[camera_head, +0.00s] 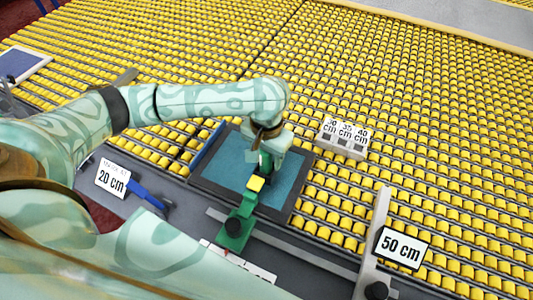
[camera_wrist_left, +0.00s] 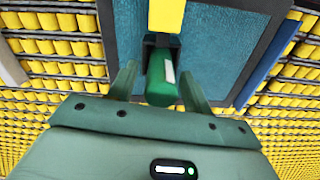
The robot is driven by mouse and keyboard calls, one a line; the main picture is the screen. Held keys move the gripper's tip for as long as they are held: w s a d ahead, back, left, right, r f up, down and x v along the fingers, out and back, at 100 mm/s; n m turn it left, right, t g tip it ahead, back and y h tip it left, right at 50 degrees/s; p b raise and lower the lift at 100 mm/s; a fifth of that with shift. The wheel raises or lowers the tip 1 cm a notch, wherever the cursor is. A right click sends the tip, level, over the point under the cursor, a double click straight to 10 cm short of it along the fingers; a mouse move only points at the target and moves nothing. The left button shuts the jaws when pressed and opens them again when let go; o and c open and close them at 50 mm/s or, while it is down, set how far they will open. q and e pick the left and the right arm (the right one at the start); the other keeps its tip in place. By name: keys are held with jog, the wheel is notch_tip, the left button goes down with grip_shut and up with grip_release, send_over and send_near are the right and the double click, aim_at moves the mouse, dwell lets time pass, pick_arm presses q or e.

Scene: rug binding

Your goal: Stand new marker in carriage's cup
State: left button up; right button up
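The green marker (camera_wrist_left: 162,80) with a pale stripe points up toward the camera in the left wrist view. Its far end sits in a dark cup (camera_wrist_left: 148,42) beside the carriage's yellow block (camera_wrist_left: 166,12). The green carriage (camera_head: 238,222) with a black knob and a yellow block (camera_head: 255,183) lies at the front edge of the teal rug (camera_head: 226,172). My left gripper (camera_wrist_left: 160,78) has its fingers on either side of the marker, with narrow gaps showing. In the head view, my left gripper (camera_head: 266,158) hides most of the marker and cup. My right gripper is out of view.
A grey block (camera_head: 343,138) with several cm labels stands right of the rug. A 50 cm sign (camera_head: 400,248) is by a metal bar at right. A 20 cm sign (camera_head: 112,179) and a blue handle (camera_head: 147,195) are at left. Yellow rollers surround the rug.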

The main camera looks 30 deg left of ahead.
pick_arm(q)
jog(key=shift+r, duration=0.2)
notch_tip(320, 180, up, 12)
jog(key=p, duration=0.6)
jog(key=shift+f, duration=0.25)
jog(key=shift+r, duration=0.2)
